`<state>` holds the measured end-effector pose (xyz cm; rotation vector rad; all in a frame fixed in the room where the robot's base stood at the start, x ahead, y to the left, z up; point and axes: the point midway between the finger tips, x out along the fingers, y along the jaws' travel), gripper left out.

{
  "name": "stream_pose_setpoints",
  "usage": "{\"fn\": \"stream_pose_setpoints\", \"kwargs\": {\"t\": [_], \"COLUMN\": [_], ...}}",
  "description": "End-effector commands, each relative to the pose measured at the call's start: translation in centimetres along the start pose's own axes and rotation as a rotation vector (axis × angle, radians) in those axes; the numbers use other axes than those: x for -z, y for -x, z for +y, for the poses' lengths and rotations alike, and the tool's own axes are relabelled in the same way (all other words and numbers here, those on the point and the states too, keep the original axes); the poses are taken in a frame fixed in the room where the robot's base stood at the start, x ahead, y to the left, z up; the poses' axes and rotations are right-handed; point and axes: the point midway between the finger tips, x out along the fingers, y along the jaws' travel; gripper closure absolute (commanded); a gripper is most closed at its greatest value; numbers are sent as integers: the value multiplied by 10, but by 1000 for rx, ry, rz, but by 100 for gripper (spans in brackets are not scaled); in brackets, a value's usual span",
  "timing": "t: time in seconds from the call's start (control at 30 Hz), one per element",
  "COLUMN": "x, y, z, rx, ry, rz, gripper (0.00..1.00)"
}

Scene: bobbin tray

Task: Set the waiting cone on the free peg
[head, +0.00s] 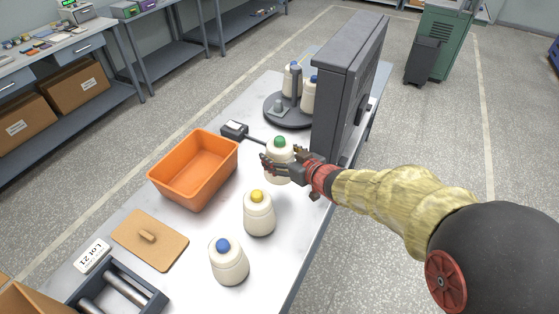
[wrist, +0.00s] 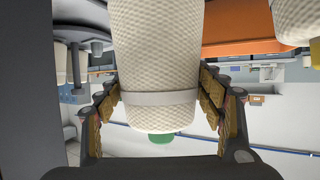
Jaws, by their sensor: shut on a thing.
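My gripper (head: 284,167) is shut around a cream cone with a green top (head: 279,148). In the wrist view the held cone (wrist: 157,60) fills the middle between the fingers, with its green tip at the bottom. I cannot tell if its base touches the table. A round dark tray (head: 290,123) stands behind it at the far end. Two cones with blue tops (head: 309,97) stand on the tray, partly hidden by a grey panel. A short grey peg (head: 280,105) without a cone shows at the tray's front left.
A yellow-topped cone (head: 258,215) and a blue-topped cone (head: 228,262) stand nearer on the table. An orange bin (head: 176,190) is to the left, with a small dark device (head: 234,130) behind it. The tall grey panel (head: 345,85) stands close right of the tray.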

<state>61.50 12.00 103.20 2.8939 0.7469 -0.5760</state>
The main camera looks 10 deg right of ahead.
Motion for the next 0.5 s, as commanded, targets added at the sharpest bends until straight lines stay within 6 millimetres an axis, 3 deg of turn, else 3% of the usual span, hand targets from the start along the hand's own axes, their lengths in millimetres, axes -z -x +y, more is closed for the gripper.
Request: {"fn": "stream_pose_setpoints", "kwargs": {"t": [0.13, 0.5], "x": [17, 20], "y": [6, 8], "z": [0, 0], "rx": [0, 0], "ry": [0, 0], "rz": [2, 2], "gripper": [69, 69]}}
